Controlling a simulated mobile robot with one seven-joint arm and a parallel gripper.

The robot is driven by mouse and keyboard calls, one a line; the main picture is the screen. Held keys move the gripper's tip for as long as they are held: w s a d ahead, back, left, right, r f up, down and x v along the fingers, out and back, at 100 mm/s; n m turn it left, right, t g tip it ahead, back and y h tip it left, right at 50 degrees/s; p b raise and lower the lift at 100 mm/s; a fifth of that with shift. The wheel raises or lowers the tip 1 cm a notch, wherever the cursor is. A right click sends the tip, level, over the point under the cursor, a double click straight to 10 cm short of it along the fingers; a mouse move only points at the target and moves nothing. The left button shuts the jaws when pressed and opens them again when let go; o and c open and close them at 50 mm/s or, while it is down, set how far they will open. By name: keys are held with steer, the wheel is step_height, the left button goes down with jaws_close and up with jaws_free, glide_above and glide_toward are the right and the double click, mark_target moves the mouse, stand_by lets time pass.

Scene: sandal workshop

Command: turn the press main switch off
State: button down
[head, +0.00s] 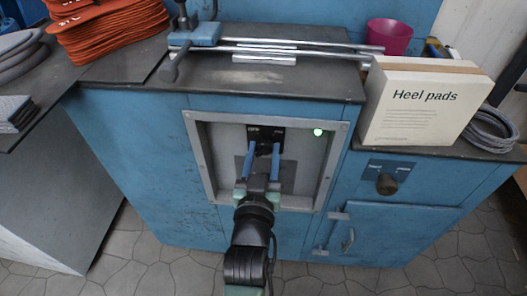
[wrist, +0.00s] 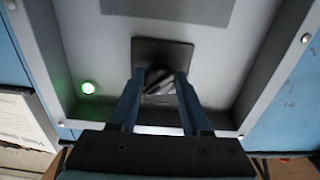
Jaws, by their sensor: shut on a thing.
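The press main switch is a dark rotary knob (wrist: 157,80) on a dark square plate (wrist: 178,50), set in a grey recessed panel (head: 205,160) on the blue press cabinet. My gripper (head: 262,152) reaches into the recess, its two blue fingers shut on the knob from both sides; it also shows in the wrist view (wrist: 157,90). The knob's handle looks slanted between the fingers in the wrist view. A green lamp (head: 317,132) beside the switch is lit, and it glows in the wrist view (wrist: 88,88) too. The fingers and arm partly hide the knob.
The recess has a raised metal frame close around my gripper. A second dark knob (head: 387,185) sits on the cabinet at right, above a door with a handle (head: 338,217). A heel pads box (head: 418,105), metal rods (head: 290,44) and a pink cup (head: 389,37) stand on top.

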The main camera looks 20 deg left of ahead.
steer(key=shift+r+n, duration=0.1)
steer(key=shift+n, duration=0.2)
steer(key=n+p, duration=0.2)
steer(key=n, duration=0.1)
steer(key=shift+p, duration=0.4)
steer(key=n+p, duration=0.2)
steer(key=n, duration=0.2)
steer(key=n+p, duration=0.1)
steer(key=n, duration=0.9)
steer(key=shift+p, duration=0.3)
steer(key=shift+c, duration=2.1)
jaws_free()
